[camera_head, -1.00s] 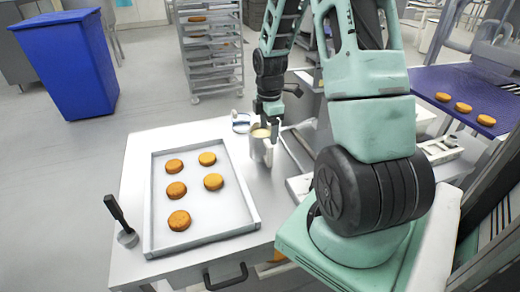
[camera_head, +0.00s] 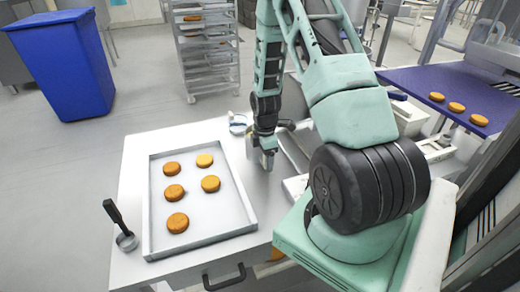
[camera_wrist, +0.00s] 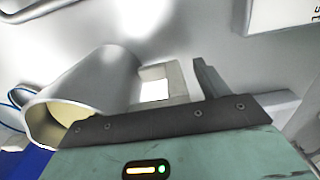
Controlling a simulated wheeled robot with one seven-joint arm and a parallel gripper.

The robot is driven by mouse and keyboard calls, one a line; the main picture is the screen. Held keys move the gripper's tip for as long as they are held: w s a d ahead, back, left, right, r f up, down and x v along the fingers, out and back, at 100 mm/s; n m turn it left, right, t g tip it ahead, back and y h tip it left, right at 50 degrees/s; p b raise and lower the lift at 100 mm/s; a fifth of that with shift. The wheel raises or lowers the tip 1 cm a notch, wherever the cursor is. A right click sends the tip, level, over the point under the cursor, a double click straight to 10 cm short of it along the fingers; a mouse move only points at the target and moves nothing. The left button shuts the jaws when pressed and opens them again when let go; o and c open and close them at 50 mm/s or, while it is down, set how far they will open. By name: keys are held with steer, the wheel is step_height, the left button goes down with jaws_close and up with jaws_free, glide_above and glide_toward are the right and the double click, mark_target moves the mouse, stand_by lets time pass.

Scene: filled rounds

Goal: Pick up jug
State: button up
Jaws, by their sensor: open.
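The jug (camera_wrist: 80,88) is a smooth grey metal cylinder with pale yellow contents at its open end. In the wrist view it is on the left, close beside my gripper (camera_wrist: 188,78). A pale squared piece shows between the jug and the dark right finger; I cannot tell whether it is a handle or a finger. In the head view my gripper (camera_head: 263,158) points down low over the worktable, right of the tray. It hides most or all of the jug there. My gripper is open; I see no grip on the jug.
A shallow tray (camera_head: 230,222) with several orange-brown rounds lies on the white worktable (camera_head: 135,180). A dark-handled tool (camera_head: 117,222) lies at its left. A small round item (camera_head: 238,122) stands behind the gripper. A blue bin (camera_head: 65,65) and a rack (camera_head: 207,50) stand beyond.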

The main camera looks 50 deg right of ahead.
steer(key=c, duration=1.4)
steer(key=shift+r, duration=0.1)
